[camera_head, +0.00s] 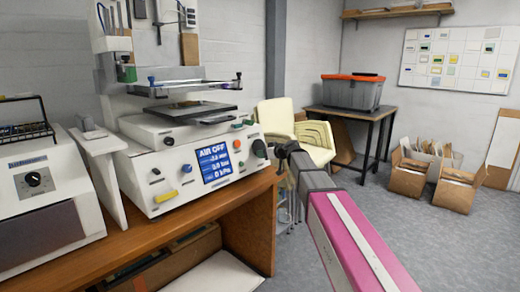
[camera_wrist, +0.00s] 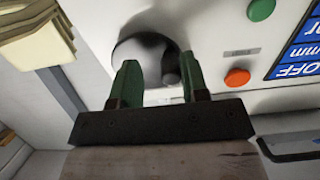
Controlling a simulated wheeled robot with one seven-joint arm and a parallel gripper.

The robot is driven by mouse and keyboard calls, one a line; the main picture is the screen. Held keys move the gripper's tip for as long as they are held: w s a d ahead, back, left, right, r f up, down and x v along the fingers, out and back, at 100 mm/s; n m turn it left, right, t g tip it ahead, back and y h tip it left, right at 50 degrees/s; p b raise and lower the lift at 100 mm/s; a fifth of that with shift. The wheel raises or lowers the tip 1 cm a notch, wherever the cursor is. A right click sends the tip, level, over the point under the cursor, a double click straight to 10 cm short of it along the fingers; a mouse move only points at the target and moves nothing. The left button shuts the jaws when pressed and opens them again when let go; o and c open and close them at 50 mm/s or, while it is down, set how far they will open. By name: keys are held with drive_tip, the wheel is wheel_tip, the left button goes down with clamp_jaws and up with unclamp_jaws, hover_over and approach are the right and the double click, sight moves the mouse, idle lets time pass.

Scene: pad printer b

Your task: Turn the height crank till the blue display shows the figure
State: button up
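The white machine (camera_head: 160,190) stands on a wooden bench. Its blue display (camera_head: 214,164) reads "AIR OFF" above lines in mm, kg and kPa; the mm figure is too small to read surely. The round black crank (camera_head: 259,149) is at the right end of the front panel. In the wrist view the dark crank (camera_wrist: 145,50) has a small rounded grip (camera_wrist: 171,68) on its face. My gripper (camera_wrist: 158,82) is open, its green fingers spread before the crank, the small grip between them nearer the right finger. I cannot tell whether they touch. The gripper also shows in the head view (camera_head: 283,150).
A green button (camera_wrist: 261,9) and an orange button (camera_wrist: 237,77) sit close to the crank. A cream chair (camera_head: 290,130) stands behind my arm. A dark table (camera_head: 352,112) with a grey bin and open cardboard boxes (camera_head: 407,178) are farther back.

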drive_tip(key=v, duration=0.5)
idle(0.4)
drive_tip(key=s+d+f+m+g+h, duration=0.2)
drive_tip(key=s+d+f+h, duration=0.15)
drive_tip(key=s+f, duration=0.5)
drive_tip(key=s+d+f+m+g+h, duration=0.2)
drive_tip(key=s+d+f, duration=0.3)
drive_tip(key=f, duration=0.6)
drive_tip(key=s+d+f+m+g+h, duration=0.2)
drive_tip(key=s+d+f, duration=0.4)
drive_tip(key=s, duration=0.3)
drive_tip(key=s+d+f+m+g+h, duration=0.2)
drive_tip(key=s+d+f+m+h, duration=0.2)
drive_tip(key=s+d+f, duration=0.3)
drive_tip(key=s+f, duration=0.1)
drive_tip(key=s, duration=0.2)
drive_tip(key=shift+d+g, duration=0.25)
drive_tip(key=shift+g, duration=0.15)
drive_tip(key=shift+s+a, duration=0.15)
